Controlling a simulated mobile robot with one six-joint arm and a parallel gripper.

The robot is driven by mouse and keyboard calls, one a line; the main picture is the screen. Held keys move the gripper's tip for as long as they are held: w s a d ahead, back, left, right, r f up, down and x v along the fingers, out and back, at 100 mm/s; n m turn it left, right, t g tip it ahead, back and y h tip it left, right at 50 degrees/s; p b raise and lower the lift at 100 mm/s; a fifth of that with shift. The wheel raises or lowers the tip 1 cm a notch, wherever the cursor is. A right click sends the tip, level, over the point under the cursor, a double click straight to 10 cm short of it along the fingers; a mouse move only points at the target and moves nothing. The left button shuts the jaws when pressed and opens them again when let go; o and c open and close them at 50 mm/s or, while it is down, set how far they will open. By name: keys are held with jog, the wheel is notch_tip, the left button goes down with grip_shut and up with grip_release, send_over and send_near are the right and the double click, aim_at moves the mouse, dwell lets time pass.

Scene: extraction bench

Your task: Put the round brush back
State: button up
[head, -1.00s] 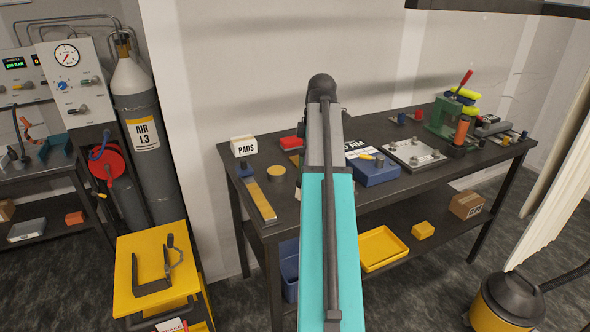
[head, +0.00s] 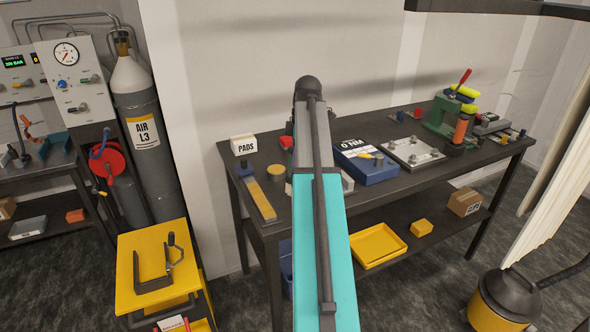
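I cannot pick out the round brush for certain in the head view. A short yellow disc (head: 276,170) sits on the dark bench (head: 400,182), left of my arm. An upright orange-handled piece with a dark round base (head: 460,130) stands at the right of the bench, by a green press. My arm reaches up the middle of the view over the bench. My gripper is hidden behind the arm, so its fingers and anything in them do not show.
A blue box marked "0 NM" (head: 366,164) and a silver plate (head: 413,152) lie right of my arm. A white PADS box (head: 244,145) stands at the bench's left. A yellow cart (head: 140,300) and yellow-black vacuum (head: 505,300) stand on the floor.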

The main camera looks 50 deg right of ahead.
jog(key=shift+s+f+p, duration=0.1)
jog(key=shift+f+p, duration=0.35)
jog(key=shift+f, duration=0.9)
jog(key=shift+f, duration=0.1)
jog(key=o, duration=1.1)
jog(key=shift+c, duration=0.2)
jog(key=shift+r, duration=0.25)
notch_tip(320, 180, up, 12)
jog(key=s+d+b, duration=0.1)
jog(key=b, duration=0.1)
jog(key=shift+s+d+f, duration=0.15)
jog(key=shift+f, duration=0.05)
